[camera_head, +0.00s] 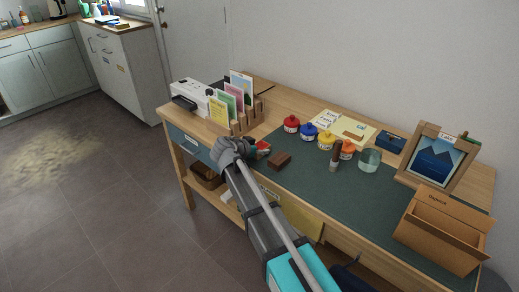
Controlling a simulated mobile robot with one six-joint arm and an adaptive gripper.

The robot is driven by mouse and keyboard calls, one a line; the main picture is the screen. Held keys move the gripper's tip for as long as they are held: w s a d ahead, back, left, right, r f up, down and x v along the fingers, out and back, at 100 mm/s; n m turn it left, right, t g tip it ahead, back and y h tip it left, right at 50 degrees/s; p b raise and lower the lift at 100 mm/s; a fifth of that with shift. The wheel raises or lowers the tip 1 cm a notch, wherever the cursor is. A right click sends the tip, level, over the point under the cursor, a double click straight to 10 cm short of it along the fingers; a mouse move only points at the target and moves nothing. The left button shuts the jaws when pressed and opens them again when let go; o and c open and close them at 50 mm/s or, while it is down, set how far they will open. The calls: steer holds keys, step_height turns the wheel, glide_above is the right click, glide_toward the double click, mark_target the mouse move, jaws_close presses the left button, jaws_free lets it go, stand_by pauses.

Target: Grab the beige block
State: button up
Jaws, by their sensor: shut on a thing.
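My gripper (256,150) is at the front left of the green desk mat, low over it. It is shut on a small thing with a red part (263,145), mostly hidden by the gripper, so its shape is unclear. A brown block (279,160) lies on the mat just right of my gripper, apart from it. A small tan, beige-looking block (353,135) lies on the pale yellow sheet (330,118) at the back of the desk, well away from my gripper.
A card rack (246,117) is at left, a cardboard box (440,228) at right.

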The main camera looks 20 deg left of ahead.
steer(key=shift+r, duration=0.1)
step_height(320, 180, up, 2)
steer(key=shift+p, duration=1.1)
steer(key=d+r+p+v, duration=0.2)
steer(key=p+v, duration=0.8)
steer(key=v, duration=0.7)
steer(key=shift+r+p, duration=0.2)
steer(key=shift+p, duration=0.15)
steer(key=shift+w+d, duration=0.1)
steer(key=shift+r, duration=0.1)
